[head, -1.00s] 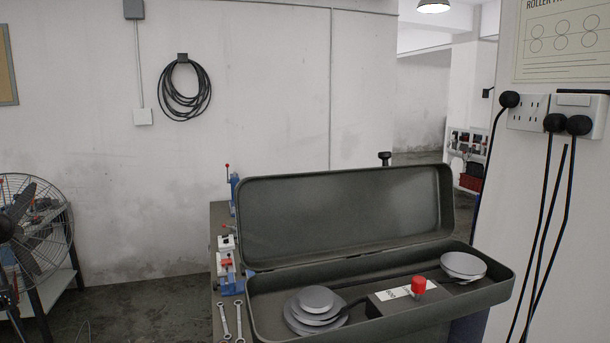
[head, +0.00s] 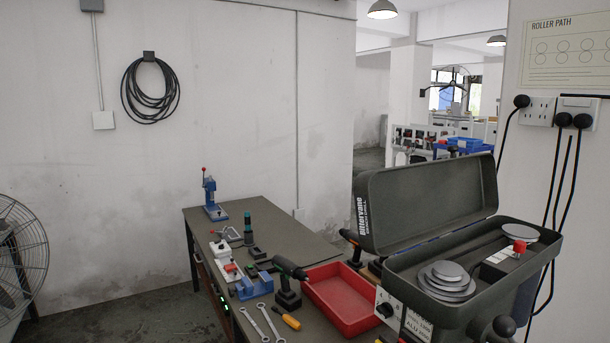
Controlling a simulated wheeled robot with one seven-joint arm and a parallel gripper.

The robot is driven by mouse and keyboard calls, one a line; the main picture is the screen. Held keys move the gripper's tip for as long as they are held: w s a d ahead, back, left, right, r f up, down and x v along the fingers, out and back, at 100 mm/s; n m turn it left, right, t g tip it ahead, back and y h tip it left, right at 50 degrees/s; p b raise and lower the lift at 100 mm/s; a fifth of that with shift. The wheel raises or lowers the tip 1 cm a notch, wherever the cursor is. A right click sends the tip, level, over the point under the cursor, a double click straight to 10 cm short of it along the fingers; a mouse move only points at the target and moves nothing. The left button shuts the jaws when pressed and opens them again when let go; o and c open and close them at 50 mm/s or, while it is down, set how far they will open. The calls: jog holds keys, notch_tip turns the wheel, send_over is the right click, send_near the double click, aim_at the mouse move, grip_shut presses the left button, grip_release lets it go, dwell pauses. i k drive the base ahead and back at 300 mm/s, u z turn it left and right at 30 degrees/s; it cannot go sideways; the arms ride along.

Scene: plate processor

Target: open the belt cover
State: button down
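The belt cover (head: 425,190) is a dark grey-green lid on top of the bench drill. It stands open, swung up and tilted back from the belt housing (head: 425,300). The housing lies uncovered, with grey stepped pulleys (head: 447,278) at its near end, another pulley (head: 520,233) at its far end and a red button (head: 519,246) between them. My gripper is not in view, so its state and any contact with the cover are hidden.
The workbench (head: 270,217) holds a red tray (head: 342,298), a green cordless drill (head: 289,280), wrenches (head: 263,325) and a blue press (head: 211,195). A wall with plugged cables (head: 552,200) stands close right of the drill. A fan (head: 20,245) stands at left, with bare floor beside it.

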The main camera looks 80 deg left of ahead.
aim_at(399, 208)
jog(key=k, duration=1.25)
jog(key=u, duration=1.7)
jog(key=i, duration=0.6)
